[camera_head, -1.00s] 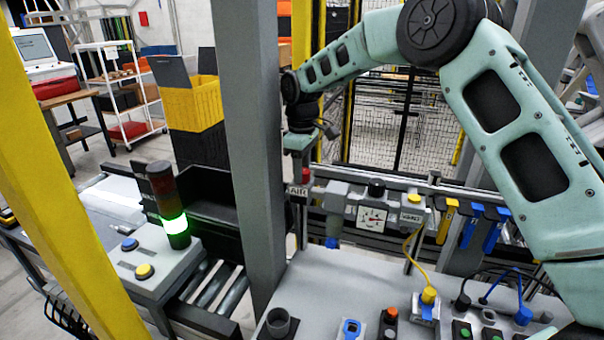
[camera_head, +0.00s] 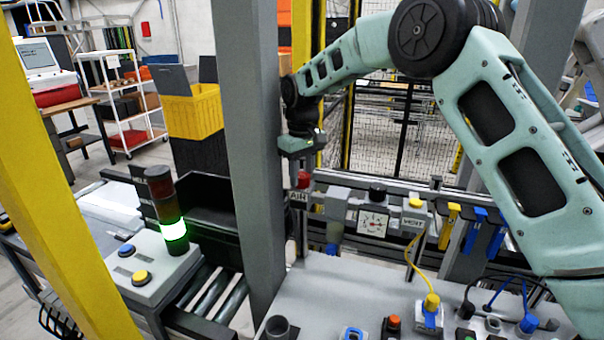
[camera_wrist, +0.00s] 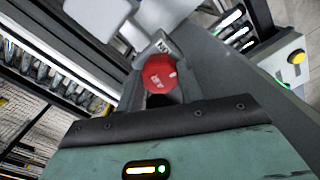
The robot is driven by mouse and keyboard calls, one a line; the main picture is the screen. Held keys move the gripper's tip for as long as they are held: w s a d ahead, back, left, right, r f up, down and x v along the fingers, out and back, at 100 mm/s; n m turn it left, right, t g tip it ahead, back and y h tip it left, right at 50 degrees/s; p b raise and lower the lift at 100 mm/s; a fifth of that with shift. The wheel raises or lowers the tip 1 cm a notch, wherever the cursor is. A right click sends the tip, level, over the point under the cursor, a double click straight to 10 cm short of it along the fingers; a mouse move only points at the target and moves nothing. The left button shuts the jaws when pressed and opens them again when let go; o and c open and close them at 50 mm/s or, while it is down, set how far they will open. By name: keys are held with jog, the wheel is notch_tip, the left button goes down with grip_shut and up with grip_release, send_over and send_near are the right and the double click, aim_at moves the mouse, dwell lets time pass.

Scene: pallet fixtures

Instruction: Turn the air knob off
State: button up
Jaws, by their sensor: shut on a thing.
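The red air knob (camera_head: 304,179) sits at the left end of the air unit on the rail, just above the AIR label (camera_head: 298,196). In the wrist view the red knob (camera_wrist: 159,74) shows close past the dark edge of my gripper, with small white lettering on its face. My gripper (camera_head: 300,165) points down over the knob and is shut on it. The fingertips are mostly hidden, so the exact grip cannot be seen. A pressure gauge (camera_head: 373,222) is right of the knob.
A grey post (camera_head: 253,150) stands close left of my gripper. The vent unit with a yellow button (camera_head: 415,203) is to the right on the rail. A lit green signal tower (camera_head: 174,230) stands at left. The grey bench (camera_head: 350,285) is below.

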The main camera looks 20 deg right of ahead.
aim_at(302, 175)
jog(key=shift+r, duration=0.15)
jog(key=o, duration=1)
notch_tip(302, 175, up, 17)
jog(key=b, duration=0.3)
jog(key=shift+r, duration=0.1)
